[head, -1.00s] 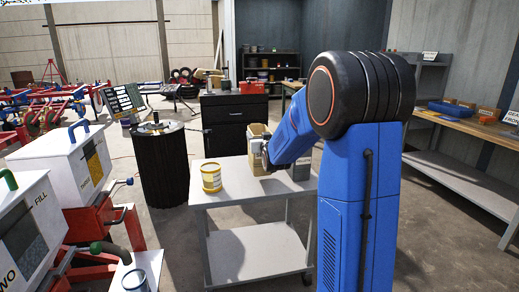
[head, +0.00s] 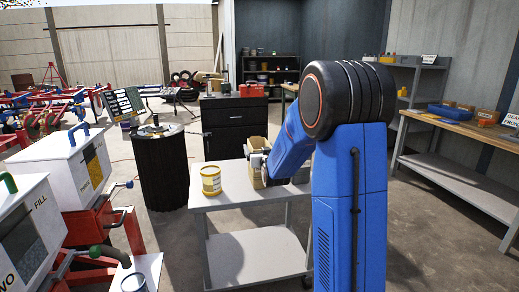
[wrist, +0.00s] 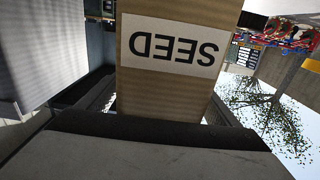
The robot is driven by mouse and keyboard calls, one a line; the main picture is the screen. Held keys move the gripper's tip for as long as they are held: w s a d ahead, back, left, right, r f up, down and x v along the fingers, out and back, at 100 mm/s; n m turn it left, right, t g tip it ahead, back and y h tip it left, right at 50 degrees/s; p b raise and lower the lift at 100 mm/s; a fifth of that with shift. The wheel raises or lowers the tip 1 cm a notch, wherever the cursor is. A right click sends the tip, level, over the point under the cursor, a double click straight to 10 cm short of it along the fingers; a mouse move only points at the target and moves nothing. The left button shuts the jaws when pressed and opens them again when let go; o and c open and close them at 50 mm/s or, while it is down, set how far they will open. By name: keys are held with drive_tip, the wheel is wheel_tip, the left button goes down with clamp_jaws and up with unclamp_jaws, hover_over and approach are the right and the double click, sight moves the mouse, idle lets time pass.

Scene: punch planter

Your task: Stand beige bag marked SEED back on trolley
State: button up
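The beige bag marked SEED (head: 256,146) is upright over the grey trolley's top shelf (head: 228,196) in the head view. In the wrist view the bag (wrist: 165,85) fills the middle, its white SEED label showing upside down. My gripper (head: 262,165) is shut on the bag, with a dark finger on each side of it in the wrist view (wrist: 160,105). My arm and gripper hide part of the bag's right side and base. I cannot tell whether its base touches the trolley top.
A dark grey box (head: 302,174) shows partly behind my arm at the right. White seed hoppers (head: 75,175) stand at left, a black drum (head: 163,170) and black cabinet (head: 234,122) behind. A workbench (head: 465,140) is at right.

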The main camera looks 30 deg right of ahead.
drive_tip(key=shift+r, duration=0.15)
drive_tip(key=s+a+f+n+g+y, duration=0.1)
drive_tip(key=s+a+g, duration=0.3)
drive_tip(key=s, duration=1.3)
drive_tip(key=s+a+f+n+g+y, duration=0.1)
drive_tip(key=s+a+f+g+y, duration=0.1)
drive_tip(key=s+a, duration=0.8)
drive_tip(key=s+a+f+n+g+y, duration=0.1)
drive_tip(key=s+a+f+g, duration=0.3)
drive_tip(key=s, duration=2.1)
drive_tip(key=a+g+y, duration=0.1)
drive_tip(key=a+g, duration=0.1)
drive_tip(key=a, duration=0.2)
drive_tip(key=shift+s+g, duration=0.2)
drive_tip(key=shift+g, duration=0.1)
drive_tip(key=shift+a, duration=0.1)
drive_tip(key=shift+c, duration=0.4)
